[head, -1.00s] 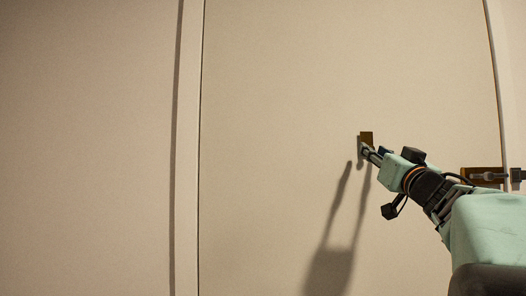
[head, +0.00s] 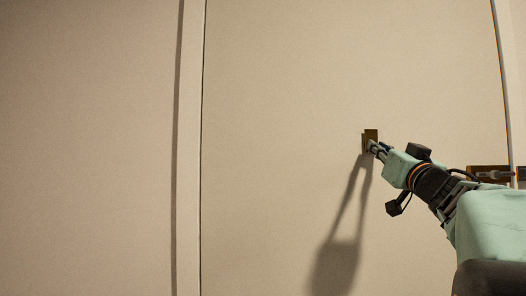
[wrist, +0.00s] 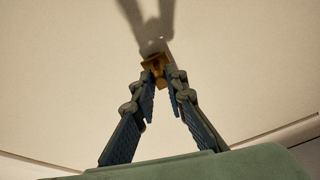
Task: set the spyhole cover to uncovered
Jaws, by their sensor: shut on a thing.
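The spyhole cover (head: 370,133) is a small brass piece on the beige door (head: 285,120), right of the door's middle in the head view. It also shows in the wrist view (wrist: 155,61) at the fingertips. My gripper (head: 373,148) reaches it from the lower right, with the fingertips at its lower part. In the wrist view my gripper (wrist: 160,76) has its two fingers drawn together at the tips, shut on the brass piece. The fingertips hide part of the cover, so I cannot tell whether the hole behind it is covered.
A brass latch or handle plate (head: 488,174) is at the door's right edge, close behind my arm. The door's left edge and pale frame strip (head: 190,120) stand at left. The door face around the cover is flat and clear.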

